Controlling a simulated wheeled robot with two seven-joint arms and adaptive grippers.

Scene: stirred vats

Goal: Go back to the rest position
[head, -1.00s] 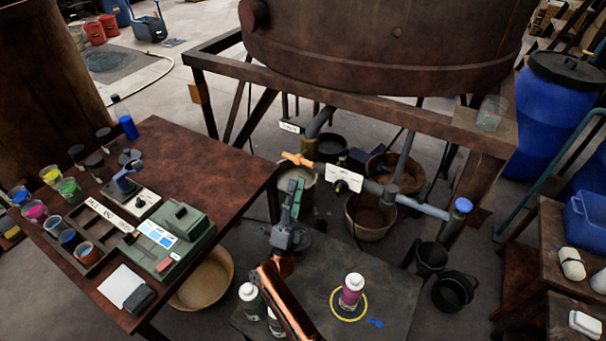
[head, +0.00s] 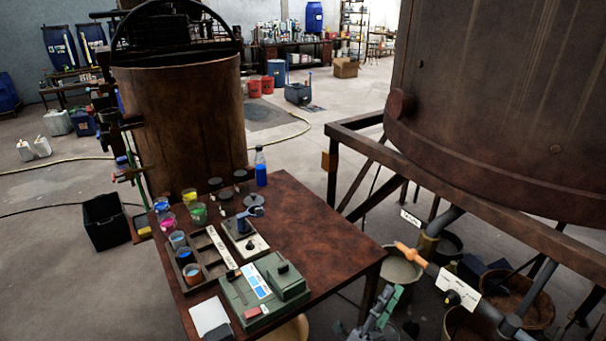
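My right gripper (head: 388,300) shows at the bottom edge of the head view, right of the table. Its greenish fingers point up, below the orange-handled valve (head: 408,248) and close to a pale bucket (head: 402,268) in the picture. I cannot tell whether the fingers are open or shut, and I see nothing clearly held in them. My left gripper is not in view.
A rusty brown table (head: 318,228) carries a green device (head: 262,290), a rack (head: 195,258) with cups, and a blue bottle (head: 261,168). A large vat (head: 500,100) on a frame (head: 470,170) stands right. Open floor lies left.

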